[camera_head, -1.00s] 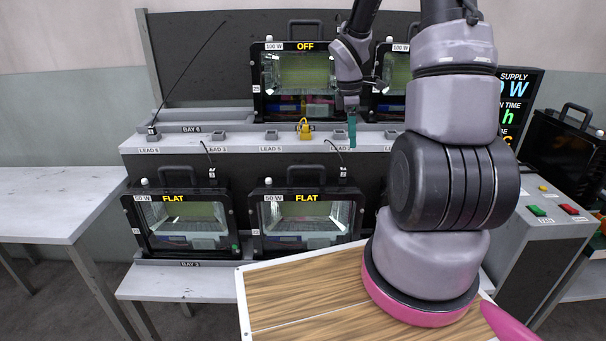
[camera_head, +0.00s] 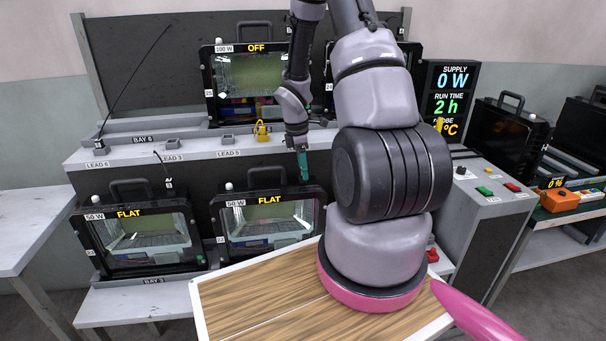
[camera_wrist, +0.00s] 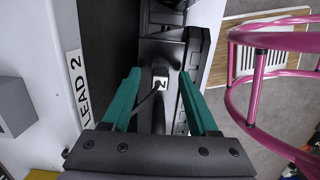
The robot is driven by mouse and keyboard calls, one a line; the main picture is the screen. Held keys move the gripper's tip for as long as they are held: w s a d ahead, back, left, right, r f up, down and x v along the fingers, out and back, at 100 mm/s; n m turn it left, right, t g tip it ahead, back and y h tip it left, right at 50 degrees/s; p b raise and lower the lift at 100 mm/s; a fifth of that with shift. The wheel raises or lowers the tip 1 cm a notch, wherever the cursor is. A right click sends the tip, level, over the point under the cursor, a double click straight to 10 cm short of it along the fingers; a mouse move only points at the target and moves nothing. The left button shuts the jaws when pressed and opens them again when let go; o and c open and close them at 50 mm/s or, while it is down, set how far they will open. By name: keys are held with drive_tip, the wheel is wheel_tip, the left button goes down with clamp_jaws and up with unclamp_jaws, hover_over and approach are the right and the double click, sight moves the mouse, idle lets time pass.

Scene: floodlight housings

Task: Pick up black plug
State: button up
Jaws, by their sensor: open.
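The black plug (camera_wrist: 160,84) shows in the wrist view with a white tag marked 2 and a thin dark cable. It sits at the top of a dark housing, between my fingers in that view. My gripper (camera_wrist: 160,76) is open, with one teal finger on each side of the plug; I cannot tell whether they touch it. In the head view my gripper (camera_head: 303,176) points down at the top right of the right FLAT floodlight housing (camera_head: 268,221). The plug is hidden behind it there. Another black plug (camera_head: 169,184) stands above the left FLAT housing (camera_head: 140,238).
A LEAD 2 label (camera_wrist: 75,88) lies on the shelf edge beside my gripper. A yellow plug (camera_head: 262,131) stands on the grey shelf among lead holders. An upper housing (camera_head: 245,85) reads OFF. A control box (camera_head: 490,195) with coloured buttons is at right.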

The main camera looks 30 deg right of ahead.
drive_tip(key=shift+f, duration=0.25)
clamp_jaws()
drive_tip(key=shift+r, duration=0.1)
